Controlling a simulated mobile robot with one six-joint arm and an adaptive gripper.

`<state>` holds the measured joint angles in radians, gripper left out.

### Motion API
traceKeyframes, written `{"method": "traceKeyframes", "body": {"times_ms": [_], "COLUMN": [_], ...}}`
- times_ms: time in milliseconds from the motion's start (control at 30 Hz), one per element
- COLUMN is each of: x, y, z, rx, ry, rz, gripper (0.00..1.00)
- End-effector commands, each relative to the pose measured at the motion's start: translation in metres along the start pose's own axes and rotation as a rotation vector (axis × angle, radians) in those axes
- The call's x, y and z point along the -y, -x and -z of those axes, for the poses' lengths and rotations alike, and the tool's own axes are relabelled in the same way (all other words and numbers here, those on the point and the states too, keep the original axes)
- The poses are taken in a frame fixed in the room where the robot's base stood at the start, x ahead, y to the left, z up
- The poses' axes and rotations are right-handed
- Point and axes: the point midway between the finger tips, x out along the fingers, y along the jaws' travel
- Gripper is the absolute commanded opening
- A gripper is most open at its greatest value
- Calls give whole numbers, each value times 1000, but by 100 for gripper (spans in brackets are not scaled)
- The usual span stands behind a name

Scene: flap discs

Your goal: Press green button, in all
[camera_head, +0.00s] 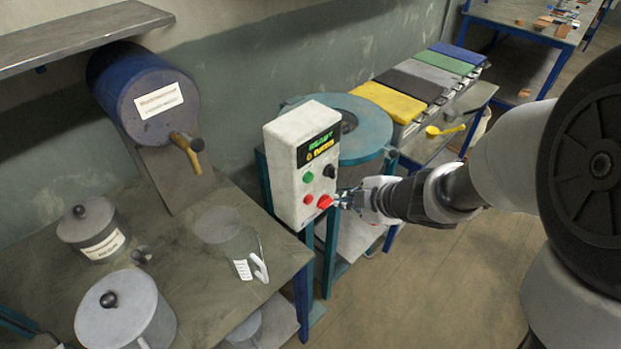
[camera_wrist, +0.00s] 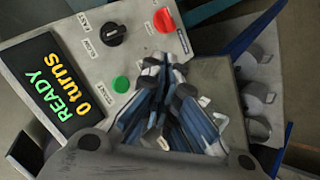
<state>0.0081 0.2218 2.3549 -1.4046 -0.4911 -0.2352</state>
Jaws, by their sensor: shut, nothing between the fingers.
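The green button (camera_head: 308,177) is on the front of a white control box (camera_head: 285,150), and it also shows uncovered in the wrist view (camera_wrist: 120,84). My gripper (camera_head: 342,199) is shut and empty, in front of the box's lower right part, close to the larger red control (camera_head: 325,202). In the wrist view my fingertips (camera_wrist: 161,66) overlap the small red button (camera_wrist: 150,70), to the right of the green button. I cannot tell whether they touch the box. The display (camera_wrist: 61,90) reads "READY 0 turns".
A black knob (camera_wrist: 114,34) is beside the green button. A teal round machine (camera_head: 366,130) stands behind the box. A table with lidded pots (camera_head: 125,310) and a clear jug (camera_head: 235,245) is to the left. Open floor (camera_head: 440,290) lies at the lower right.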

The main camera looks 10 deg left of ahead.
Motion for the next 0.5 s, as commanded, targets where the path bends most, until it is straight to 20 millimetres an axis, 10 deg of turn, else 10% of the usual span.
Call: {"method": "traceKeyframes", "body": {"times_ms": [500], "x": [-30], "y": [-40], "z": [30], "rx": [-1], "ry": [0], "rz": [0], "gripper": [0]}}
